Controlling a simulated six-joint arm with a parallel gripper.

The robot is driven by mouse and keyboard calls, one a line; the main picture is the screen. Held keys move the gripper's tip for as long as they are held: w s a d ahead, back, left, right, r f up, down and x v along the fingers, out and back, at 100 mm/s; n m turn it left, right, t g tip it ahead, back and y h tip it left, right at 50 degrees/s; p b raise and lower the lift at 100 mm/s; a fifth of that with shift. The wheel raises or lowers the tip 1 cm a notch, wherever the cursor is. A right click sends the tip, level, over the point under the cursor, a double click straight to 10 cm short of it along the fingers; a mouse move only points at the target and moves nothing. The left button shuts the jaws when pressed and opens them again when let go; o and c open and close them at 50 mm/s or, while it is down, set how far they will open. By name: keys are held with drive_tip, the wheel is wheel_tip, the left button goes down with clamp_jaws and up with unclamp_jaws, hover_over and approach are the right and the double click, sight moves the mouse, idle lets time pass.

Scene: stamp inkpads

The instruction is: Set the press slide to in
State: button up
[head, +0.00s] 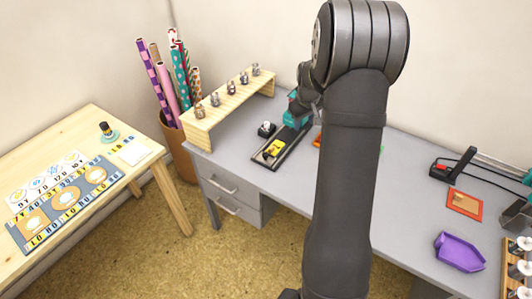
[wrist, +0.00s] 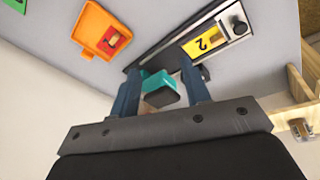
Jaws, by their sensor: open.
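The press has a dark straight rail (head: 290,146), which runs diagonally on the grey desk. It also shows in the wrist view (wrist: 150,52). A yellow slide plate (head: 273,149) sits toward the rail's near end; in the wrist view the yellow plate (wrist: 202,43) bears a "2". A teal press part (head: 292,121) stands at the rail's far end. In the wrist view a teal block with a dark face (wrist: 160,88) lies between my open gripper's fingers (wrist: 160,68). I cannot tell if the fingers touch it. My arm hides part of this area in the head view.
An orange tray (wrist: 103,31) lies beside the rail. A purple tray (head: 459,252) and orange pad (head: 465,204) lie at the right. The desk's near edge is close to the rail.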

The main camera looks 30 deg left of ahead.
drive_tip(key=s+a+r+m+y, duration=0.1)
drive_tip(key=s+a+r+m, duration=0.1)
drive_tip(key=s, duration=0.5)
drive_tip(key=s+a+r+m+y, duration=0.1)
drive_tip(key=s+a+r, duration=0.1)
drive_tip(key=s, duration=0.5)
approach(265, 154)
drive_tip(key=shift+m+t, duration=0.3)
drive_tip(key=x, duration=0.8)
drive_tip(key=shift+s+d+f, duration=0.1)
drive_tip(key=shift+s, duration=0.25)
clamp_jaws()
